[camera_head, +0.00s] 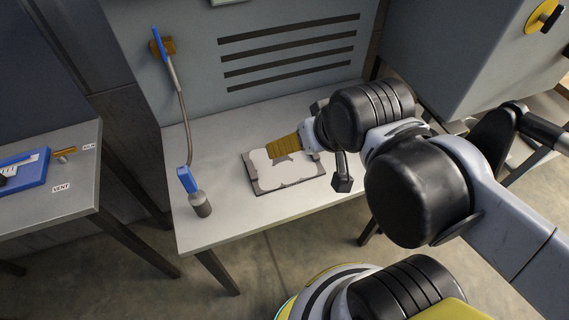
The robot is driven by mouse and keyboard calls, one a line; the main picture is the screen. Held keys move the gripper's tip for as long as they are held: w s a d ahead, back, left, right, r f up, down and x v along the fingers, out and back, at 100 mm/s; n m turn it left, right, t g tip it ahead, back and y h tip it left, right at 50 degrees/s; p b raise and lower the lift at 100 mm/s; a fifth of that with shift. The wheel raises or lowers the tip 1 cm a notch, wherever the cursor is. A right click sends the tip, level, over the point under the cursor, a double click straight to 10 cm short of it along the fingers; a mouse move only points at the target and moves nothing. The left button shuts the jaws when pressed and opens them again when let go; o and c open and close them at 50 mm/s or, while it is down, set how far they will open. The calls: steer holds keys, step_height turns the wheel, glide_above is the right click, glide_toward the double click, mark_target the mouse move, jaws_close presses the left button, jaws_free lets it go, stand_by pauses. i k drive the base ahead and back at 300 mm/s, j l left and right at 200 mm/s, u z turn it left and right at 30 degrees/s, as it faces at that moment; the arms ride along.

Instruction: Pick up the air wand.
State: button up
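My arm partly hides the fingers.
A grey tray (257,183) with pale patches lies on the table (218,229) beneath my gripper. The panel has several dark slots. A side table (75,185) at left carries a blue tray and a "VENT" label. A grey cabinet (460,55) stands at right. The table's left middle is clear.

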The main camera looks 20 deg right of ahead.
mark_target(197, 197)
steer(key=k+j, duration=0.1)
steer(key=j, duration=0.55)
steer(key=k+j, duration=0.1)
steer(key=j, duration=0.55)
